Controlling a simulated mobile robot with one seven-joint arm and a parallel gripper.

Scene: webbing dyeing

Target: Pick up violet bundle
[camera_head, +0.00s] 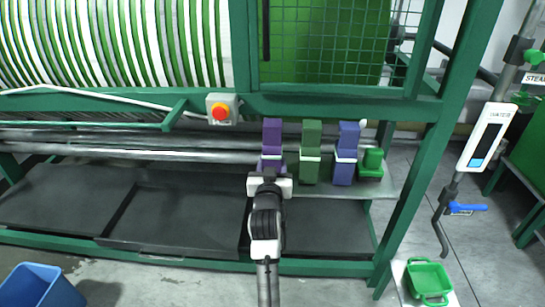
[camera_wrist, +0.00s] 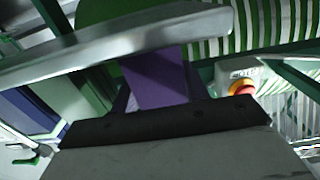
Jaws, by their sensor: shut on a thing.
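The violet bundle (camera_head: 272,134) stands upright at the left end of a row on the grey shelf (camera_head: 325,188). My gripper (camera_head: 270,174) reaches it from the front and is shut on its lower part. The gripper hides the bundle's base, so I cannot tell whether it touches the shelf. In the wrist view the violet bundle (camera_wrist: 160,80) shows between the light bar of one finger and the dark edge below.
A green bundle (camera_head: 311,140) and a blue bundle (camera_head: 346,140) stand just right, each with a white band. A small green container (camera_head: 371,163) is at the shelf's right end. A green frame post (camera_head: 415,160) rises beyond it. A red stop button (camera_head: 220,112) is above left.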

